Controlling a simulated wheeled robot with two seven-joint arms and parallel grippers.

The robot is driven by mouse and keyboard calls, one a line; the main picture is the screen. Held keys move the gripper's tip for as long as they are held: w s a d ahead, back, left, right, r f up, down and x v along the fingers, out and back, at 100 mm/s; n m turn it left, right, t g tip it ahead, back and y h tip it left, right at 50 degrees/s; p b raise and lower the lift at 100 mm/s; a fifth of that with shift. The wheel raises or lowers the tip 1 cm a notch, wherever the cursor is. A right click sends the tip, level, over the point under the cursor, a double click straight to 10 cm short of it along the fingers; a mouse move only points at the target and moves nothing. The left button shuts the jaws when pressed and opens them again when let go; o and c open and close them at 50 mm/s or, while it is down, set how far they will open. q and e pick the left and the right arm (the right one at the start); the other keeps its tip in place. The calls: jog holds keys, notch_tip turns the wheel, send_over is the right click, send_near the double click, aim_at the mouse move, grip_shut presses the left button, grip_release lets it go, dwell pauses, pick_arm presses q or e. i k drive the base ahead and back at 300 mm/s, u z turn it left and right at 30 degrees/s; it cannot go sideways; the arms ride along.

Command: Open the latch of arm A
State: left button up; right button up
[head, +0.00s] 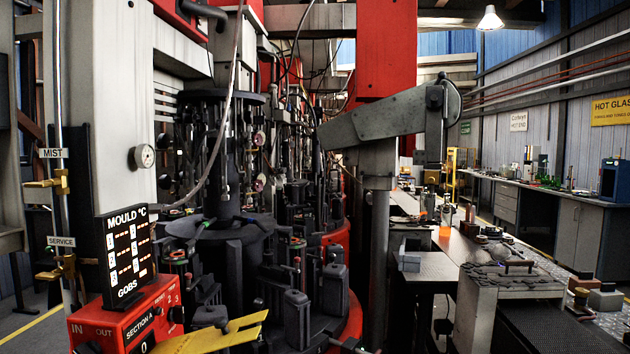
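A rotary mould machine fills the left and middle of the head view. Its grey-black hub (222,240) carries dark upright mould blocks (335,290) around it. Neither of my grippers shows in this view.
A red control box (125,325) with a mould temperature display (127,255) stands at front left. A yellow plate (215,335) lies at the bottom edge. A large grey beam (390,120) juts out at upper middle. Cluttered benches (590,235) line the right.

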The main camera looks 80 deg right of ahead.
aim_at(431, 176)
jog(key=k, duration=1.9)
jog(key=z, duration=1.55)
